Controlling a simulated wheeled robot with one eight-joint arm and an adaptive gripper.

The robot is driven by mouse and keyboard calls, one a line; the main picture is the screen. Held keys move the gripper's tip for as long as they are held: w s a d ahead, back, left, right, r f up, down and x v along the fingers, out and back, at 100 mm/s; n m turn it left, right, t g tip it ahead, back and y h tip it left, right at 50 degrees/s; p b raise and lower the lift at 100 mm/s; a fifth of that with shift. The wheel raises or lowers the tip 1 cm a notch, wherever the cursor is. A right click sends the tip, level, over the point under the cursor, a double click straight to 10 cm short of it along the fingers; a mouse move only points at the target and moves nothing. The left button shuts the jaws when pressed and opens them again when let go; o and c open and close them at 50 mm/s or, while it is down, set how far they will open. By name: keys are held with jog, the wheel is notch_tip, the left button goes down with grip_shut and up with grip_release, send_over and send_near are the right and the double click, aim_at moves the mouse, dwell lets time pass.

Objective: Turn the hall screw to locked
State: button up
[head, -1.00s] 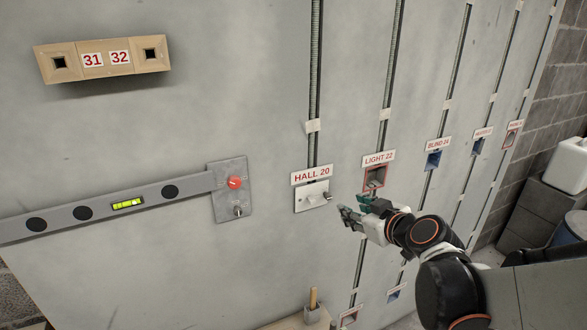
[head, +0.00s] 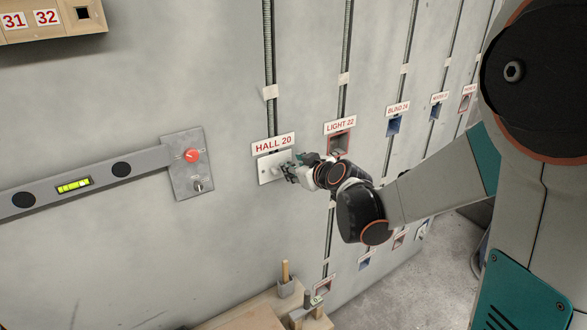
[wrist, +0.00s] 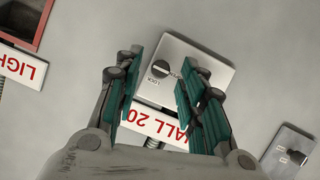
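The hall plate (head: 265,174) is a white plate on the grey wall under the HALL 20 label (head: 273,144). In the wrist view the plate (wrist: 208,60) appears upside down, with a dark round slotted screw (wrist: 160,69) on it. Small lettering that reads like LOCK sits beside the screw; another mark is partly hidden by a finger. My gripper (head: 290,170) is at the plate's right part in the head view. In the wrist view my gripper (wrist: 160,78) is open, its green-padded fingers on either side of the screw. I cannot tell whether they touch the plate.
A metal plate (head: 178,180) with a red knob (head: 191,156) and a lever is to the left, by a spirit level (head: 100,178). A wooden-handled tool (head: 285,271) stands below.

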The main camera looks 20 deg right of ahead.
jog(key=shift+w, duration=0.15)
jog(key=shift+c, duration=0.2)
grip_shut()
jog(key=shift+w+d+f+m+y+b, duration=0.1)
jog(key=shift+d+f+m+y+b, duration=0.15)
jog(key=shift+m+y+b, duration=1.05)
jog(key=shift+w+d+f+m+y+b, duration=0.1)
jog(key=shift+d+m+y+b, duration=0.2)
jog(key=shift+m+y, duration=1.85)
jog(key=shift+d+f+m+y+b, duration=0.2)
jog(key=shift+m+y+b, duration=0.5)
jog(key=shift+m, duration=2.25)
